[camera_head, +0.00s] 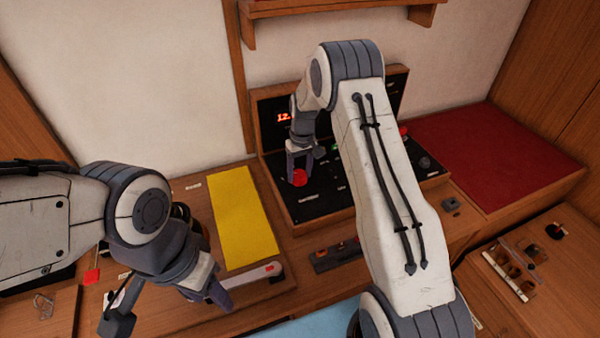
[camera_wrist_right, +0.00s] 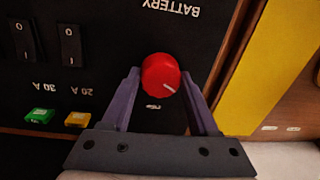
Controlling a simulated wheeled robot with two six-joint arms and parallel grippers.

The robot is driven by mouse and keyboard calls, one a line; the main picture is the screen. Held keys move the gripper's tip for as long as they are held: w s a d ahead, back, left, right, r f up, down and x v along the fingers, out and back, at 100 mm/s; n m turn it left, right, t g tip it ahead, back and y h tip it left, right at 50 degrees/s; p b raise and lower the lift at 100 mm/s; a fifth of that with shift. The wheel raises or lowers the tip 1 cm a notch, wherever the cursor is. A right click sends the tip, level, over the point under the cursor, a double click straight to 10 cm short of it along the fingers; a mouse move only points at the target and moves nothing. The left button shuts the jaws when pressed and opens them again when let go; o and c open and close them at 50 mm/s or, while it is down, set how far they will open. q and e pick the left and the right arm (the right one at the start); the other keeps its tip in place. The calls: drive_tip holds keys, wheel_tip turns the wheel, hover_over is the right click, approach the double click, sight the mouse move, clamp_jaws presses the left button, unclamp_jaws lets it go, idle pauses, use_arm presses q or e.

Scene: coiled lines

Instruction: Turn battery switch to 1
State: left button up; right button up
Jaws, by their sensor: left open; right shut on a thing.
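The battery switch is a red round knob (camera_head: 299,178) on the black panel (camera_head: 322,205) at the back. It also shows in the right wrist view (camera_wrist_right: 160,76), with a white pointer line toward the lower right of that picture. The word BATTERY appears upside down above it there. My right gripper (camera_head: 298,172) reaches down to the panel and is shut on the knob, one finger at each side. My left gripper (camera_head: 175,310) is open and empty, low at the left over the bench, away from the panel. Its fingertips are partly hidden.
A yellow sheet (camera_head: 243,215) lies left of the panel. A white-handled tool (camera_head: 250,277) lies in front of it. Rocker switches (camera_wrist_right: 70,45) and green and yellow fuses (camera_wrist_right: 77,119) are beside the knob. A red cushion (camera_head: 495,150) is at the right. My right arm hides part of the panel.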

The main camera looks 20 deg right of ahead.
sight(301, 173)
drive_tip(key=shift+w+r, duration=0.1)
drive_tip(key=o, duration=1.4)
drive_tip(key=shift+c, duration=0.2)
wheel_tip(301, 173, up, 10)
drive_tip(key=b, duration=0.2)
drive_tip(key=shift+d+r, duration=0.25)
drive_tip(key=shift+d, duration=0.05)
drive_tip(key=shift+a, duration=0.1)
drive_tip(key=s+a+r+n, duration=0.2)
drive_tip(key=s+a+r, duration=0.1)
drive_tip(key=s+a, duration=0.5)
drive_tip(key=s+a+r+n, duration=0.1)
drive_tip(key=s+a+r, duration=0.3)
drive_tip(key=s+a, duration=0.35)
drive_tip(key=s+a+f+n, duration=0.1)
drive_tip(key=s, duration=0.9)
drive_tip(key=s+a+f+n, duration=0.1)
drive_tip(key=s+n, duration=0.1)
drive_tip(key=s, duration=0.9)
drive_tip(key=shift+s+a, duration=0.2)
drive_tip(key=shift+a, duration=0.15)
